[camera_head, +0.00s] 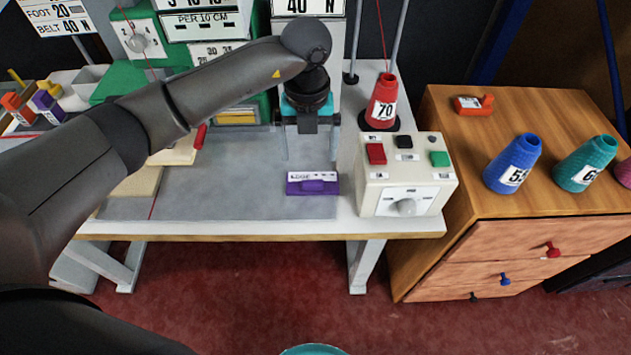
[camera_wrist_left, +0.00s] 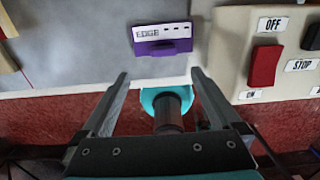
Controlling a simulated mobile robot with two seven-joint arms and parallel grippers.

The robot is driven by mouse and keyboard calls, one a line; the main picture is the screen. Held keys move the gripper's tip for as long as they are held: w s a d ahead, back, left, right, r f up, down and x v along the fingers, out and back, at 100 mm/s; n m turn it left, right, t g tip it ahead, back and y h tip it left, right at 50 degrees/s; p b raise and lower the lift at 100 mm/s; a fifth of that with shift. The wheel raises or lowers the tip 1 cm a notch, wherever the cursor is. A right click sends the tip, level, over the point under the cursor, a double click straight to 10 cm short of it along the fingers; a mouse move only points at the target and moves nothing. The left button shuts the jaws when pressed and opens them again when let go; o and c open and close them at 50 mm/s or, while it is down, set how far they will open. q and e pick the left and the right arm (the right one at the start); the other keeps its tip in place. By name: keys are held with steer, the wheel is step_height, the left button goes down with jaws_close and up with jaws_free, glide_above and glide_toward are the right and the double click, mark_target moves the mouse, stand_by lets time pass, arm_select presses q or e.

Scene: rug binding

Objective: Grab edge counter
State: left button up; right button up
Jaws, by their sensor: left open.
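The edge counter (camera_head: 312,187) is a small purple block with a white strip marked EDGE. It lies on the grey table surface near the front edge, left of the control box. It also shows in the left wrist view (camera_wrist_left: 163,47), just beyond my fingertips and between their lines. My left gripper (camera_head: 309,153) is open and empty, with its fingers pointing down above and behind the counter in the head view. It shows open in the left wrist view (camera_wrist_left: 160,75) too, apart from the counter. My right gripper is not in view.
The control box (camera_head: 407,170) with red, black and green buttons stands right of the counter. A red cone (camera_head: 384,98) marked 70 stands behind it. A green machine (camera_head: 130,45) is at the back left. A wooden drawer cabinet (camera_head: 480,125) with coloured cones is at the right.

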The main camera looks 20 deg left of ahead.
arm_select(q)
glide_above(313, 185)
steer(key=f, duration=0.4)
steer(key=shift+w+a+f+b, duration=0.2)
steer(key=shift+a+b, duration=0.1)
steer(key=shift+a, duration=0.1)
steer(key=shift+f, duration=0.3)
steer(key=f, duration=0.3)
steer(key=f+b, duration=0.1)
steer(key=shift+s+d+f, duration=0.2)
steer(key=shift+d+f, duration=0.05)
steer(key=shift+d, duration=0.1)
steer(key=shift+f, duration=0.3)
steer(key=shift+r, duration=0.1)
steer(key=c, duration=1.4)
steer(key=shift+c, duration=0.6)
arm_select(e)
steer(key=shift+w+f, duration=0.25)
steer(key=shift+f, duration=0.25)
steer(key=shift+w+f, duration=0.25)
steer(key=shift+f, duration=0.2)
arm_select(q)
steer(key=shift+r, duration=0.1)
